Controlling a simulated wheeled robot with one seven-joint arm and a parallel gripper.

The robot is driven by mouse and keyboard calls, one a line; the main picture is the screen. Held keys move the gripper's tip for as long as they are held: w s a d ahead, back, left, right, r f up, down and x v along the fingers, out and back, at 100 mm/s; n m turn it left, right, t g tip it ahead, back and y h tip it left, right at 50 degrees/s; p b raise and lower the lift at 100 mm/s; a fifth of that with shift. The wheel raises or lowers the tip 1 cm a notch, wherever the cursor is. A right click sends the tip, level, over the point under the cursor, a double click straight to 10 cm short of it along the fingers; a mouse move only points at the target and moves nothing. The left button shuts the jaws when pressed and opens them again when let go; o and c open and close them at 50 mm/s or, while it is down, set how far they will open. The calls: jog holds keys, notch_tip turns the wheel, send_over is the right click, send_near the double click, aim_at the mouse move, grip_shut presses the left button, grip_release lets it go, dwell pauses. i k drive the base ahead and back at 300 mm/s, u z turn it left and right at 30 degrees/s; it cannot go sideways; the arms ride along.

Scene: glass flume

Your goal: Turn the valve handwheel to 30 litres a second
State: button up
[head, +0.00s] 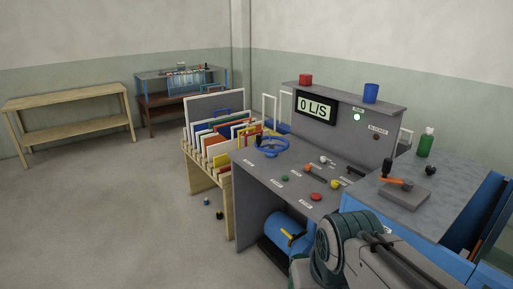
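The valve handwheel is a blue ring (271,149) on the left part of the grey control desk (250,171). A small label sits in front of it. The display (315,108) on the upright panel behind reads 0 L/S. My arm shows at the bottom right, in front of the desk and apart from the handwheel. My gripper is not visible in this view.
Coloured knobs, including a red one (316,196) and a yellow one (335,185), stand on the desk. An orange-handled lever (397,181) and a green bottle (425,142) are at right. A wooden rack (228,190) of panels stands left; the floor beyond is mostly clear.

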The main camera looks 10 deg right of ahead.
aim_at(258, 143)
jog(key=u, duration=0.2)
jog(key=i, duration=0.7)
jog(key=u, duration=0.35)
jog(key=i, duration=1.6)
jog(key=z, duration=0.45)
jog(key=i, duration=0.8)
jog(key=z, duration=0.35)
